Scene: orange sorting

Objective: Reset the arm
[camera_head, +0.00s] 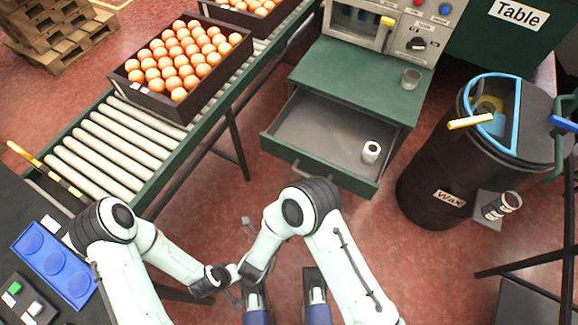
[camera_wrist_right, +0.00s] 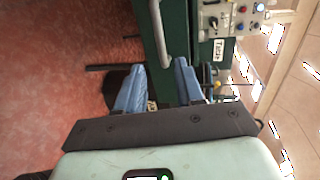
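Both of my arms are bent in the lower part of the head view, and their forearms come close together or overlap at the bottom centre. The left arm's dark wrist shows there, but I cannot make out its fingers. In the right wrist view, the two blue fingers of my right gripper (camera_wrist_right: 160,66) stand apart with nothing held between them. A green cabinet front with a pale bar handle (camera_wrist_right: 160,35) shows beyond the fingertips.
An open drawer (camera_head: 318,128) holding a white cup (camera_head: 370,152) juts out ahead of my arms. A roller conveyor (camera_head: 115,135) with a crate (camera_head: 188,108) of oranges runs at left. A black wax bin (camera_head: 430,185) stands at right. A blue tray (camera_head: 52,262) lies at lower left.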

